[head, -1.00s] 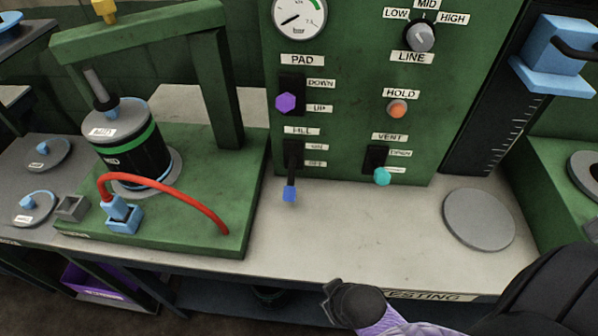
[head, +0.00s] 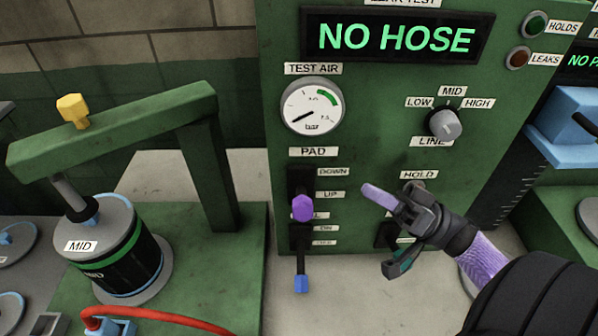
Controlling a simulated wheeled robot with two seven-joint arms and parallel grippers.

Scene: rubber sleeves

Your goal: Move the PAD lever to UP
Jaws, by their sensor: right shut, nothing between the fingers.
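The PAD lever (head: 303,208) has a purple knob and stands out from a black slot in the green panel. DOWN is labelled at the slot's top and UP below it. The knob appears low, a little below the UP label (head: 331,194); its foreshortened stem makes the exact setting hard to tell. My right gripper (head: 372,194) is shut and empty, to the right of the lever, with its purple tip pointing left toward the knob. A gap shows between tip and knob. My left gripper is not in view.
The blue FILL lever (head: 301,284) hangs just below the PAD lever. The VENT lever area is mostly hidden behind my right gripper. The LINE knob (head: 444,124) and gauge (head: 312,106) are above. A green press frame (head: 110,125) stands at left. The display (head: 397,38) reads NO HOSE.

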